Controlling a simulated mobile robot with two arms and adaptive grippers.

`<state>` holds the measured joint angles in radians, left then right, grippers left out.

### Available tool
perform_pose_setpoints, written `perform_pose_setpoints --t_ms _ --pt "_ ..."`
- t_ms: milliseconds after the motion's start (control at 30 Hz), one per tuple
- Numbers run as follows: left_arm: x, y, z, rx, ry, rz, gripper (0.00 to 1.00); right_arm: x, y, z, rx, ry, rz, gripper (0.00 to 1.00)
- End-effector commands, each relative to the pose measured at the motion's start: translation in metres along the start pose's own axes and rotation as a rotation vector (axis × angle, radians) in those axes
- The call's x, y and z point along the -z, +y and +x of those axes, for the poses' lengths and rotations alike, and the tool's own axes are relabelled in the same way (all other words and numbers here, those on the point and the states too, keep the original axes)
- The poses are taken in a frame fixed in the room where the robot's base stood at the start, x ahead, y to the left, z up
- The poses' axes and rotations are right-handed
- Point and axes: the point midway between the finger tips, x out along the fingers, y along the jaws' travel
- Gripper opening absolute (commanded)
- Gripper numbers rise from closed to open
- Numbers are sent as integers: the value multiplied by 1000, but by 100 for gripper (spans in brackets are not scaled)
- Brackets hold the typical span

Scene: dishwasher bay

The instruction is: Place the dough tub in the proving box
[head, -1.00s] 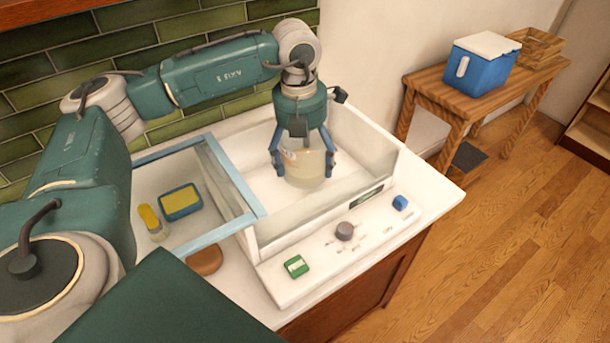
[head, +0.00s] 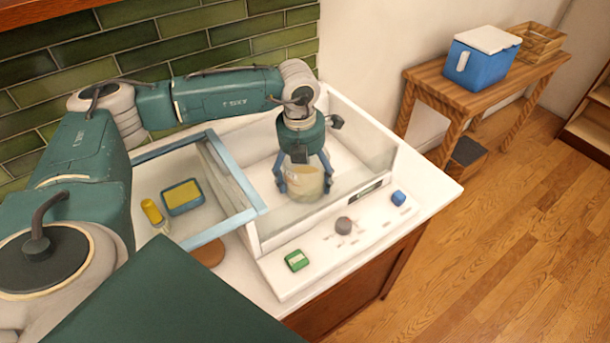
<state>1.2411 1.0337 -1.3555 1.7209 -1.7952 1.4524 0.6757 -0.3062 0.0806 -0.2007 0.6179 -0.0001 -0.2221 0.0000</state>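The dough tub (head: 304,184) is a clear tub with pale beige contents, upright inside the proving box (head: 253,235). The box is white with see-through walls and is open above the tub. My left gripper (head: 304,180) reaches down into the box from above, its blue fingers on either side of the tub and shut on it. The tub's base is low in the box; I cannot tell whether it touches the floor. My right gripper is not in view.
A blue-framed clear panel (head: 238,220) lies left of the opening, with a yellow-topped blue container (head: 183,197) and a yellow bottle (head: 152,211) there. A blue cooler (head: 480,66) stands on a wooden table at right.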

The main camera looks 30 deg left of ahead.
Motion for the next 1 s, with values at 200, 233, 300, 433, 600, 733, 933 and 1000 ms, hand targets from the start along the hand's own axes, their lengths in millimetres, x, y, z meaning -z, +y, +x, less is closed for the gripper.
perform_pose_setpoints --t_ms 200,233,300,433,600,733,933,1000 --pt "0 0 0 -1 1 0 100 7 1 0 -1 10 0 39" --pt "0 0 0 -1 1 0 100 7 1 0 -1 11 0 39" --pt "0 0 0 -1 1 0 100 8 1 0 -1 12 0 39" --pt "0 0 -5 -1 1 0 100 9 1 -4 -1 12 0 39" --pt "-1 0 -25 1 -4 0 100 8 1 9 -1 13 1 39" --pt "-1 0 -54 1 -6 1 100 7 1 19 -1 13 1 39" --pt "-1 0 -95 1 -4 1 100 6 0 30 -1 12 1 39" --pt "-1 0 -105 0 -2 1 100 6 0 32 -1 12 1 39"
